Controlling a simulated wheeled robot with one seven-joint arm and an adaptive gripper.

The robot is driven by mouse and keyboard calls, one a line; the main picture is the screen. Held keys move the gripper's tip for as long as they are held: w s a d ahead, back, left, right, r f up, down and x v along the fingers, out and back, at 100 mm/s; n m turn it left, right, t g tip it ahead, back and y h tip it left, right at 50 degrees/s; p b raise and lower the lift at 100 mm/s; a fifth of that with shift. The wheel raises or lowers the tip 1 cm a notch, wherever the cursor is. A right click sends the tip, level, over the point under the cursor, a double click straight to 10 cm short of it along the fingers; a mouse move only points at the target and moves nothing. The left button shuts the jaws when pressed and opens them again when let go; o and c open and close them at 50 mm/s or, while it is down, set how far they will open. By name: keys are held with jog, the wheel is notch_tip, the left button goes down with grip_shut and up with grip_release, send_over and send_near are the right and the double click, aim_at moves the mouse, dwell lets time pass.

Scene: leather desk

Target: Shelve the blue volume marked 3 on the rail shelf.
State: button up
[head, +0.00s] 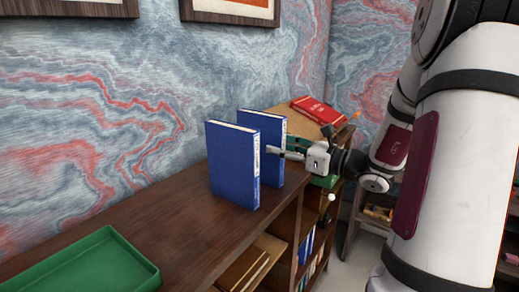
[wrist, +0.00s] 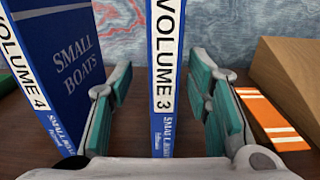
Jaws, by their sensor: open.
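The blue volume marked 3 (wrist: 164,75) stands upright on the dark wooden top, spine towards the wrist camera. In the head view it is the farther of two blue books (head: 270,128), partly hidden by the nearer one. My gripper (wrist: 161,90) is open, with one green-padded finger on each side of the spine and gaps visible. In the head view my gripper (head: 279,152) reaches in from the right at that book. The blue volume marked 4 (wrist: 62,70) stands left of it and is the nearer book (head: 233,165). I cannot tell which shelf is the rail shelf.
A green tray (head: 85,268) lies at the front left. A red book (head: 317,109) lies on a tan slanted block at the far end. In the wrist view, an orange-and-white striped piece (wrist: 268,112) and a wooden block (wrist: 290,75) sit to the right. Books (head: 304,250) stand in the compartments below.

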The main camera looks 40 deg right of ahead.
jog(key=x, duration=0.7)
jog(key=shift+f, duration=0.25)
jog(key=shift+w+d, duration=0.1)
jog(key=shift+d, duration=0.05)
grip_shut()
